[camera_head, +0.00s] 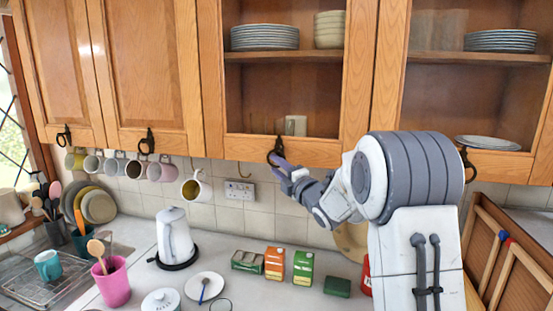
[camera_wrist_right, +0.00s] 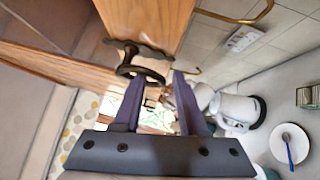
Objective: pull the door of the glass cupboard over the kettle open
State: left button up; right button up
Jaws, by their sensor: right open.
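The glass cupboard door (camera_head: 235,147) is shut, with a wooden frame around panes that show plates and bowls. Its dark ring handle (camera_head: 275,152) hangs at the lower edge and shows close up in the right wrist view (camera_wrist_right: 128,68). My right gripper (camera_head: 282,163) is at this handle, its two fingers apart. In the wrist view my right gripper (camera_wrist_right: 158,80) has the ring just beyond the fingertips, overlapping the left finger; I cannot tell whether they touch. The white kettle (camera_head: 175,238) stands on its black base on the worktop below. My left gripper is out of view.
Mugs (camera_head: 162,172) hang from hooks under the cupboards, with one (camera_head: 195,188) left of my gripper. A second glass cupboard (camera_head: 480,100) is at the right. Small boxes (camera_head: 274,263), a saucer (camera_head: 204,287) and a pink pot (camera_head: 113,284) stand on the worktop.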

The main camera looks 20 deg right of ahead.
jog(key=shift+w+a, duration=0.1)
jog(key=shift+w, duration=0.2)
grip_shut()
dwell(1.3)
